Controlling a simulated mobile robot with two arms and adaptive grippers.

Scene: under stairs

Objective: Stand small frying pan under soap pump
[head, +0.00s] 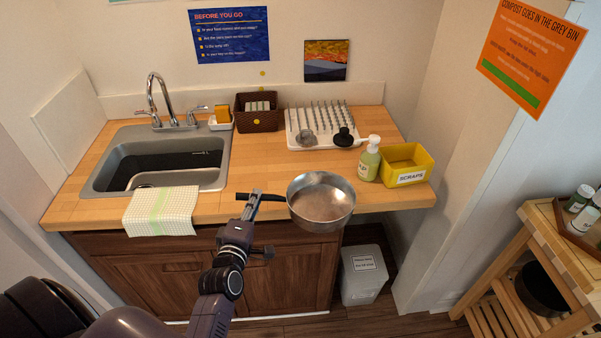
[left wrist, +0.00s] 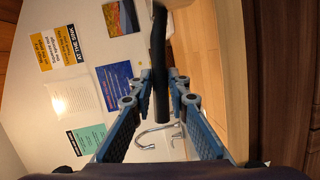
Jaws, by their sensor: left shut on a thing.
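The small frying pan (head: 321,203) is silvery metal with a black handle and faces open side up, at the counter's front edge. My left gripper (head: 252,200) is shut on its handle near the free end; the left wrist view shows the dark handle (left wrist: 160,60) between the gripper's fingers (left wrist: 160,100). The pan bowl overlaps the front edge in the picture; I cannot tell its exact height. The soap pump (head: 369,162), a green bottle with a white pump head, stands upright on the counter, right of and behind the pan. My right gripper is not in view.
A yellow scraps bin (head: 410,178) stands right of the soap pump. A white drying rack (head: 320,122) is behind the pan. The sink (head: 165,160), with a cloth (head: 160,212) on its front edge, is at left. Bare wooden counter (head: 262,165) lies between sink and pan.

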